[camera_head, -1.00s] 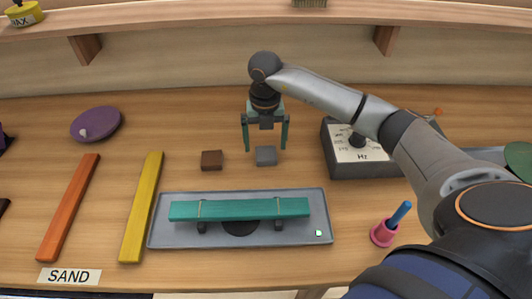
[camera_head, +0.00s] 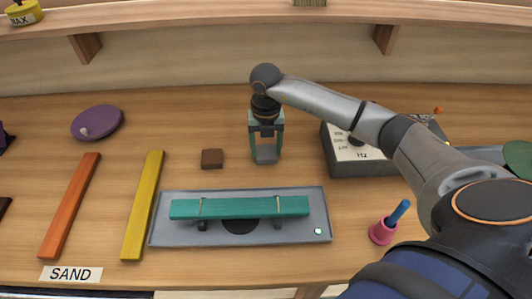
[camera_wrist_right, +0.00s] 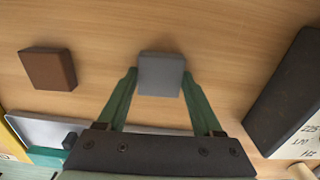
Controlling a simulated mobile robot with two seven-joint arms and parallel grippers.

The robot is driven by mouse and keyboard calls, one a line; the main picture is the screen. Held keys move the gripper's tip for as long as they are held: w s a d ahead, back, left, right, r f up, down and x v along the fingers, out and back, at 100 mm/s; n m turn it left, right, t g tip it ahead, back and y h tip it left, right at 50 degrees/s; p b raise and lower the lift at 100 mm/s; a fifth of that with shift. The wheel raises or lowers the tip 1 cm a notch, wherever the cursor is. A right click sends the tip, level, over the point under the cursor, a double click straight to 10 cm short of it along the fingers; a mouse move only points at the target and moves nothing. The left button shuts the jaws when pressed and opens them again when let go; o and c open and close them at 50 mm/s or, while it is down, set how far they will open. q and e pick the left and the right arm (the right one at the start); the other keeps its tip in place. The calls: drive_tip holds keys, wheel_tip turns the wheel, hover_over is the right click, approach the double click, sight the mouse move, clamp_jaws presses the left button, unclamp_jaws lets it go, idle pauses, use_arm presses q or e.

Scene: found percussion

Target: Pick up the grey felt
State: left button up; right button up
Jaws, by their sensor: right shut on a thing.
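The grey felt (camera_head: 266,155) is a small grey block on the wooden bench, behind the grey tray. It also shows in the right wrist view (camera_wrist_right: 160,74). My right gripper (camera_head: 266,157) points down at it from above, with one green finger on each side. In the right wrist view my right gripper (camera_wrist_right: 159,85) is shut on the felt, its fingertips against the felt's left and right sides. I cannot tell any gap between felt and bench. My left gripper is not in view.
A brown block (camera_head: 212,159) sits just left of the felt. In front is the grey tray (camera_head: 290,237) with a teal bar (camera_head: 240,208). A dark box with a Hz dial (camera_head: 345,155) stands close to the right. Yellow (camera_head: 142,205) and orange (camera_head: 70,205) bars lie left.

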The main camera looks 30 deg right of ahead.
drive_tip(key=c, duration=0.4)
drive_tip(key=shift+r, duration=0.1)
